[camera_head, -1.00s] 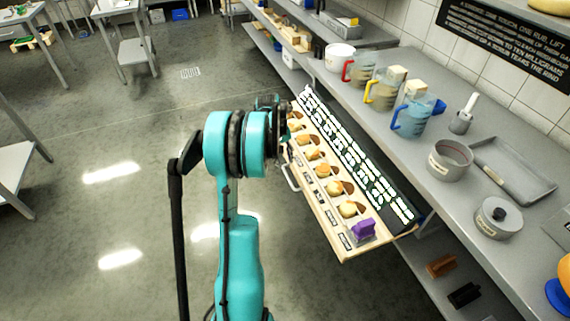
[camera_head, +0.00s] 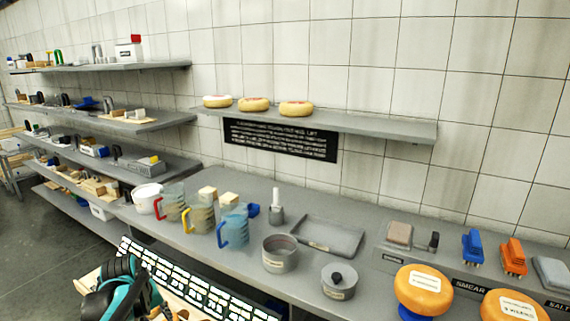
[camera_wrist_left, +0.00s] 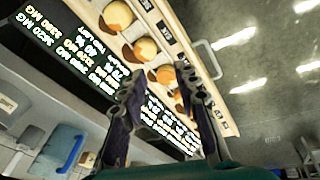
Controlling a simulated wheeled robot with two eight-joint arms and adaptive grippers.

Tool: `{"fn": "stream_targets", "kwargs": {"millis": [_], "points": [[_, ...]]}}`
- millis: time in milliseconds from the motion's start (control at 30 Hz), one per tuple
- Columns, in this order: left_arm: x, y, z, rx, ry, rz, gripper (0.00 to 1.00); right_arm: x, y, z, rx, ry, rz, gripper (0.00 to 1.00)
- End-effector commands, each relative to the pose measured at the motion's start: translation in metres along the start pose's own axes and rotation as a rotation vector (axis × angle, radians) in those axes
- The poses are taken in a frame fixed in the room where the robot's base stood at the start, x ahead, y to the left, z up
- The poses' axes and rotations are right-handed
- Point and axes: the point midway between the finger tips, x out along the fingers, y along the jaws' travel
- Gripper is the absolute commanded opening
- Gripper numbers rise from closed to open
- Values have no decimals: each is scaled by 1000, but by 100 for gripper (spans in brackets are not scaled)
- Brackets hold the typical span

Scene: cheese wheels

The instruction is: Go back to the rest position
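My left arm (camera_head: 128,290) shows at the bottom left of the head view, teal and black, beside the tilted panel of lit text. Its fingertips cannot be made out there. In the left wrist view my left gripper (camera_wrist_left: 160,74) has its two dark fingers spread apart, with nothing seen held between them. Beyond the fingers lies a pale wooden tray (camera_wrist_left: 172,28) with round yellow-orange pieces in hollows, next to the lit text panel (camera_wrist_left: 68,42). The fingers hide part of both. My right gripper is not in view.
A grey counter (camera_head: 225,275) holds measuring jugs (camera_head: 233,227), a grey pot (camera_head: 280,253), a lidded pot (camera_head: 339,281) and a shallow tray (camera_head: 328,235). Orange cheese wheels (camera_head: 424,288) stand at the lower right. Pale wheels (camera_head: 296,108) sit on a wall shelf. Open floor lies left.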

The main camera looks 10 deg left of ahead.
Motion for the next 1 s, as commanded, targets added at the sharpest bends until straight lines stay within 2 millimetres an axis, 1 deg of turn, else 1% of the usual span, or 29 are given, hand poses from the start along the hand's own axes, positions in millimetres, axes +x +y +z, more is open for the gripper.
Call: {"fn": "stream_targets", "kwargs": {"millis": [33, 100, 167, 200, 267, 300, 400, 500, 600, 700, 800, 1000], "points": [[-14, 16, 24, 71, 22, 10, 31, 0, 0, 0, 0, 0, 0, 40], [-29, 32, 53, 163, 56, 24, 31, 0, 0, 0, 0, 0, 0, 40], [-40, 44, 79, 243, 85, 38, 31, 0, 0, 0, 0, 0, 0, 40], [-47, 50, 96, 296, 106, 47, 31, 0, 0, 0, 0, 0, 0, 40], [-55, 56, 122, 374, 136, 62, 31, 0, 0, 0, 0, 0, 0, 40], [-59, 60, 139, 426, 157, 74, 31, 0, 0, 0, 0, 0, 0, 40], [-65, 64, 179, 549, 207, 100, 31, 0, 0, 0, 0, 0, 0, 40], [-66, 65, 210, 651, 250, 126, 31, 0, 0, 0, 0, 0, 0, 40], [-64, 64, 231, 723, 282, 145, 31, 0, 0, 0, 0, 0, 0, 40], [-63, 63, 242, 764, 301, 156, 31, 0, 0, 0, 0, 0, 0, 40], [-62, 63, 246, 780, 310, 160, 31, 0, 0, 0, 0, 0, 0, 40], [-62, 63, 246, 780, 310, 160, 31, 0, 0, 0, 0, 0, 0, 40]]}}
